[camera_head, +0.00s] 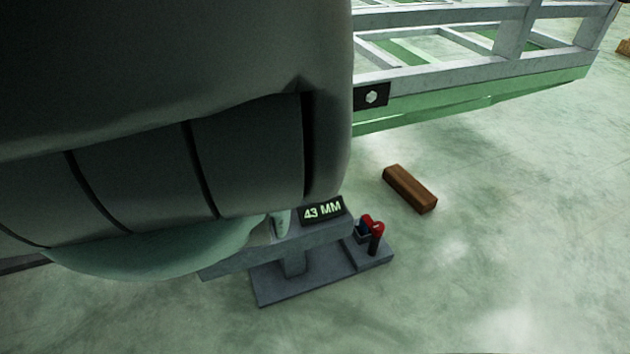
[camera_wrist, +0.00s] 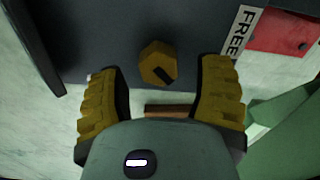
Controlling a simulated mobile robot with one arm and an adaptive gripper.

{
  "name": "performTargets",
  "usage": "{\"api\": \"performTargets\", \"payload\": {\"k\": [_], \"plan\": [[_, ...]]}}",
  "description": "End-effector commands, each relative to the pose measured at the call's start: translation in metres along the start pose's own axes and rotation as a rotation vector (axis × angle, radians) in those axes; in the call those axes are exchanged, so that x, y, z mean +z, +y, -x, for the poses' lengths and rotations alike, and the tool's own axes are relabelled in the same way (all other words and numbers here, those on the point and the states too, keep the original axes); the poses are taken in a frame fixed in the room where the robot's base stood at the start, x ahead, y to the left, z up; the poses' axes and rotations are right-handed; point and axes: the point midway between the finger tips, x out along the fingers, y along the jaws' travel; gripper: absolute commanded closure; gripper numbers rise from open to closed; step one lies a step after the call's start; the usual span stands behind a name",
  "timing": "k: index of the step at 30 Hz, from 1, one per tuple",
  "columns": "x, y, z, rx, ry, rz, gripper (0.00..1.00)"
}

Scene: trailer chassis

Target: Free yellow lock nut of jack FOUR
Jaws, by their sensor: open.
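The yellow lock nut (camera_wrist: 158,63) shows in the wrist view as a faceted yellow knob with a dark slot or mark on its face. It sits against a dark grey surface (camera_wrist: 110,30). My gripper (camera_wrist: 163,85) is open, with one yellow ridged finger on each side below the nut in the picture. A white label reading "FREE" (camera_wrist: 241,33) is to the right of the nut, beside a red patch (camera_wrist: 285,30). The head view does not show the nut.
In the head view, a grey stand (camera_head: 310,277) carries a "43 MM" display (camera_head: 322,210) and a red-topped handle (camera_head: 375,232). A brown block (camera_head: 410,188) lies on the floor. The pale chassis frame (camera_head: 450,75) runs across the upper right. Open floor lies at lower right.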

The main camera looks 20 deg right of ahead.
Motion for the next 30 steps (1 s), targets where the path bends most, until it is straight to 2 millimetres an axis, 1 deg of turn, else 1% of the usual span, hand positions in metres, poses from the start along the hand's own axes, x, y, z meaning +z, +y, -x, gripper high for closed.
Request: {"api": "performTargets", "payload": {"k": [1, 2, 10, 11, 30], "plan": [[0.0008, -0.0005, -0.0058, 0.000, 0.000, 0.000, 0.35], [0.0011, -0.0006, -0.0066, 0.000, 0.000, 0.000, 0.35], [0.0014, -0.0007, -0.0059, 0.000, 0.000, 0.000, 0.35], [0.0014, -0.0007, -0.0059, 0.000, 0.000, 0.000, 0.32], [0.0013, -0.0004, -0.0062, 0.000, 0.000, 0.000, 0.98]]}}
